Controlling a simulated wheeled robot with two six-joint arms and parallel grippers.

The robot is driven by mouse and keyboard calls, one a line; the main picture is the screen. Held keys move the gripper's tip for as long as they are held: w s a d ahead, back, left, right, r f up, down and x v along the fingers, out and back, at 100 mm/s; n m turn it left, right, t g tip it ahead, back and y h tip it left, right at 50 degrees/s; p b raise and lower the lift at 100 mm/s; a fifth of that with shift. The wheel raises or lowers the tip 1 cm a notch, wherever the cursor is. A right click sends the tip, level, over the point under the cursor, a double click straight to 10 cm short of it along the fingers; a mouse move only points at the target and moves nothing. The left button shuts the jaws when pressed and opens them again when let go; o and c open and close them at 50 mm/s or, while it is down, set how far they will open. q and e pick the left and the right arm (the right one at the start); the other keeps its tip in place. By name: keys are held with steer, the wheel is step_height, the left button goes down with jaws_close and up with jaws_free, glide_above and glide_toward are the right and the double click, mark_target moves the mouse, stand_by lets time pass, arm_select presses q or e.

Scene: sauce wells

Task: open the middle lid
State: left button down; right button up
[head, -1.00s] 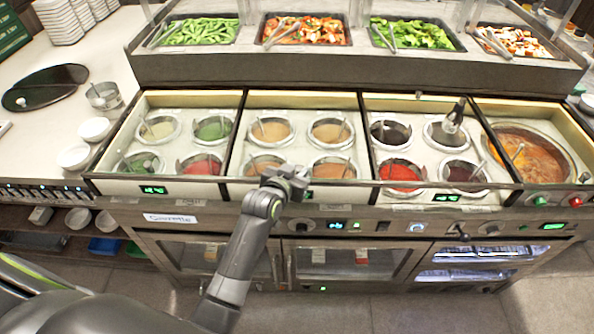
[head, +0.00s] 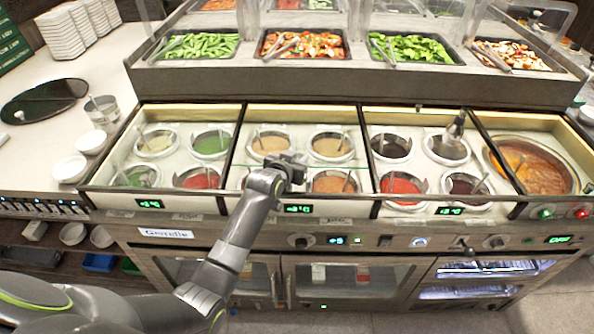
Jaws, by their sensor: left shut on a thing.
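The middle sauce section (head: 299,130) lies at the centre of the counter, with several round wells in it. Its lid is hard to make out, and I cannot tell its angle. My left gripper (head: 291,163) is above the front part of this section, between the two front wells. It is shut, and its fingers hide what they hold, which appears to be the lid's front handle. The arm covers part of the front left well. My right gripper is not in view.
A section with green and red sauces (head: 200,181) is on the left. A section with dark and red sauces (head: 401,186) and a large soup pot (head: 545,175) are on the right. Food trays (head: 303,46) stand on a raised shelf behind.

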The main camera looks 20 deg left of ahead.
arm_select(q)
steer(key=c, duration=1.2)
jaws_free()
steer(key=shift+c, duration=0.2)
steer(key=v, duration=1.7)
steer(key=shift+r+b, duration=0.2)
steer(key=shift+b, duration=0.2)
steer(key=shift+a, duration=0.1)
